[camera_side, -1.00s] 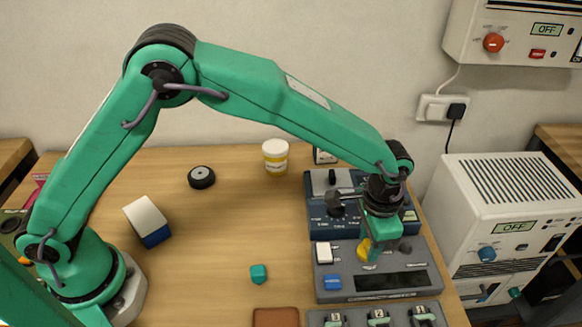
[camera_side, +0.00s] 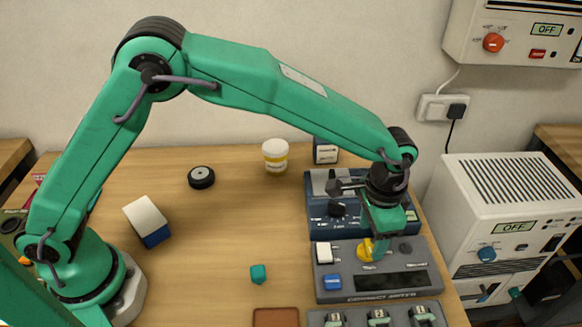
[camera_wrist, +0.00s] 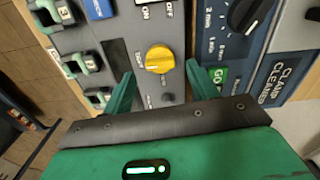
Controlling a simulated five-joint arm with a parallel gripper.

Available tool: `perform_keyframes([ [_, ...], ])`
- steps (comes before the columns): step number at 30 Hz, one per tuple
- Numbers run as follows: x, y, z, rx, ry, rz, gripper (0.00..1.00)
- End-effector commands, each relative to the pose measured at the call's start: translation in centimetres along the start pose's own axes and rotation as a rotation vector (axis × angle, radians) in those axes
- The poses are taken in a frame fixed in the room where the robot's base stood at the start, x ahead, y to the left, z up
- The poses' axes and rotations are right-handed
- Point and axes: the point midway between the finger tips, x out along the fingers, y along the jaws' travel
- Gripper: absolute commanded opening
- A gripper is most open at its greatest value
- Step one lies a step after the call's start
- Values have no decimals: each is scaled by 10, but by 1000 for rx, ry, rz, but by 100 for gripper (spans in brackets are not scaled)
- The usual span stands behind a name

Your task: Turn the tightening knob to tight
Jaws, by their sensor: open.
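A yellow knob (camera_side: 366,250), which I take for the tightening knob, sits on a grey panel (camera_side: 330,294) at the right of the bench. It also shows in the wrist view (camera_wrist: 158,59), with a pointer ridge across its top; the small labels beside it are too small to read surely. My gripper (camera_side: 379,250) points down at the knob and partly hides it in the side view. In the wrist view my gripper (camera_wrist: 160,72) is open, with one finger on each side of the knob and gaps showing. I cannot tell how far down the fingers reach.
A white switch (camera_side: 323,253) and blue button (camera_side: 332,282) share the grey panel. A blue timer unit (camera_side: 320,222) with a black knob (camera_wrist: 249,13) stands behind it. Several clamps (camera_side: 378,317) lie in front. The bench left of the panel is mostly clear.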

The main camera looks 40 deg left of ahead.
Motion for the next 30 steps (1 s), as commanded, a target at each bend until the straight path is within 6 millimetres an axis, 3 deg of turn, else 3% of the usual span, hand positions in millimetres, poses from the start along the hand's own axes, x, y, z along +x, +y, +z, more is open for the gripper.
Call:
perform_keyframes([
  [12, -49, 0, 0, 0, 2, 0, 59],
  [30, -54, 0, 0, 57, 0, 0, 59],
])
